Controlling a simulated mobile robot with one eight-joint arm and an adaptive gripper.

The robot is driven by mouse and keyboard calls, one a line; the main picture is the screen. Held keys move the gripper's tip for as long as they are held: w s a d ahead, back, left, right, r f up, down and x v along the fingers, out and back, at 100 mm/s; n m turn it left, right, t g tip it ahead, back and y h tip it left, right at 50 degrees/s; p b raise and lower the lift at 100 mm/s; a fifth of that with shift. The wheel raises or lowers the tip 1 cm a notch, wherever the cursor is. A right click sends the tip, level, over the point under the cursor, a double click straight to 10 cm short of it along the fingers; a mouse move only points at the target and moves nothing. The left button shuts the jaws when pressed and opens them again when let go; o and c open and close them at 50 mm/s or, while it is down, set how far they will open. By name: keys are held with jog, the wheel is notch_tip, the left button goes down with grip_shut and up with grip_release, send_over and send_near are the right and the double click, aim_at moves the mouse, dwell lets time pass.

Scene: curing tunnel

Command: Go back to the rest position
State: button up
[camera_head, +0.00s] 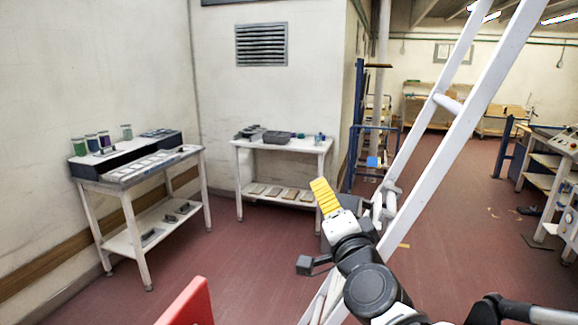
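My gripper (324,197) is at the raised end of my arm, in the middle of the head view. Its end shows as a ribbed yellow piece pointing up and to the left. I cannot make out two separate fingertips, nor whether anything is between them.
A white table (131,181) at left bears jars and a tray of pale pieces. Another white table (284,145) stands against the back wall. A white ladder-like frame (455,134) slants close behind my arm. Red floor (245,255) is clear between.

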jog(key=s+d+f+n+g+h, duration=0.1)
jog(key=s+d+f+n+g, duration=0.4)
jog(key=s+f, duration=0.5)
jog(key=s+d+f+n+g+h, duration=0.2)
jog(key=s+d+f+n+g, duration=0.3)
jog(key=s+f, duration=0.5)
jog(key=shift+s+d+n+g, duration=0.4)
jog(key=shift+s+d+g, duration=0.3)
jog(key=shift+g, duration=0.1)
